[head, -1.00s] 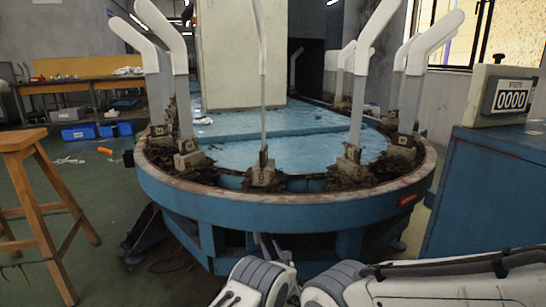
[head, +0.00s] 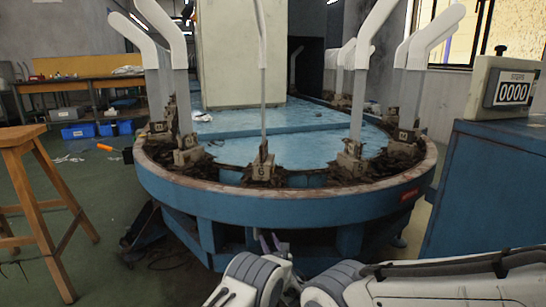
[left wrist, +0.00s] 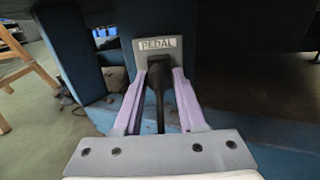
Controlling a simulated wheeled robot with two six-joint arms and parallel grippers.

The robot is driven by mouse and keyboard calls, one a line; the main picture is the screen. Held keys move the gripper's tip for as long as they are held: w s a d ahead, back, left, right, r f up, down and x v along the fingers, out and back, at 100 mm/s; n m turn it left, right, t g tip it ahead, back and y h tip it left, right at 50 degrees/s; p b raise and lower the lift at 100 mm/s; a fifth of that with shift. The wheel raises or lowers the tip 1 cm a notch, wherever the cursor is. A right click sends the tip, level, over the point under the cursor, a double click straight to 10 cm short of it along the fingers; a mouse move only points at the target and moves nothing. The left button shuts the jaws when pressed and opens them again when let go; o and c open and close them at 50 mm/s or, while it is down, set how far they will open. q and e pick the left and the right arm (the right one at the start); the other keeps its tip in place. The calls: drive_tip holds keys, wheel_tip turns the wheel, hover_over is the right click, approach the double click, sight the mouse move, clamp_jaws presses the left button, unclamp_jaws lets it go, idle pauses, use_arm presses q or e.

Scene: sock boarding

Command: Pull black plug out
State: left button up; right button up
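The black plug (left wrist: 158,78) sits in the grey socket box (left wrist: 157,46) labelled PEDAL in the left wrist view. Its black cable (left wrist: 160,112) hangs straight down towards my wrist. My left gripper (left wrist: 164,72) has its two purple fingers on either side of the plug, tips just below the box. The fingers stand apart, and I cannot tell whether the tips touch the plug. In the head view my left gripper (head: 268,241) is below the blue table rim (head: 285,208), and the plug cannot be made out. My right gripper is not in view.
The socket box is on a blue leg under the oval machine table. Upright white sock forms (head: 263,40) stand around its rim. A blue cabinet with a counter (head: 512,92) reading 0000 is at right. A wooden stool (head: 30,200) stands at left.

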sight(269, 240)
use_arm(q)
drive_tip(key=shift+b+x, duration=1.25)
drive_tip(key=shift+x, duration=0.1)
drive_tip(key=shift+s, duration=0.2)
clamp_jaws()
drive_tip(key=shift+o, duration=0.8)
unclamp_jaws()
drive_tip(key=p+v, duration=0.5)
drive_tip(key=v, duration=0.1)
drive_tip(key=shift+d+r, duration=0.1)
drive_tip(key=shift+r, duration=0.05)
drive_tip(key=shift+p+v, duration=0.6)
drive_tip(key=shift+v, duration=0.35)
